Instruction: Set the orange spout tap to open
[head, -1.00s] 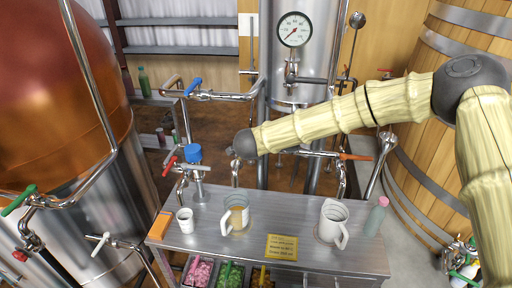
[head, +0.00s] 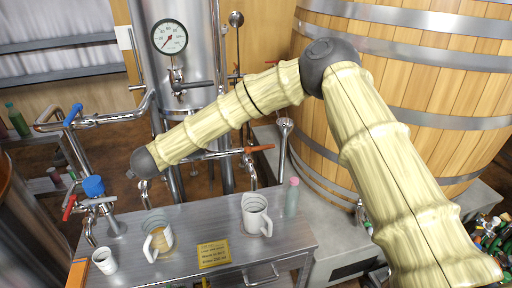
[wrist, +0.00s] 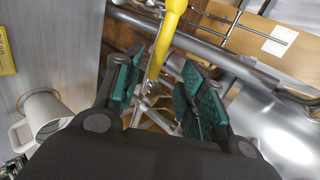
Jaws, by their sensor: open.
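The orange tap lever (head: 258,148) lies nearly level at the right end of a steel pipe, behind the table and in front of the wooden vat. A steel spout (head: 251,174) hangs below it. In the wrist view my gripper (wrist: 158,75) is open, with green-padded fingers. A yellow bar (wrist: 166,35) ending in steel shows between and beyond the fingers; I cannot tell whether it is this lever or touches the pads.
The steel table holds a white jug (head: 257,215), a measuring jug (head: 158,238), a cup (head: 104,260), a bottle (head: 292,197) and a yellow sign (head: 214,254). A blue-handled tap (head: 93,187) stands left. A steel pipe (wrist: 190,40) crosses behind the fingers.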

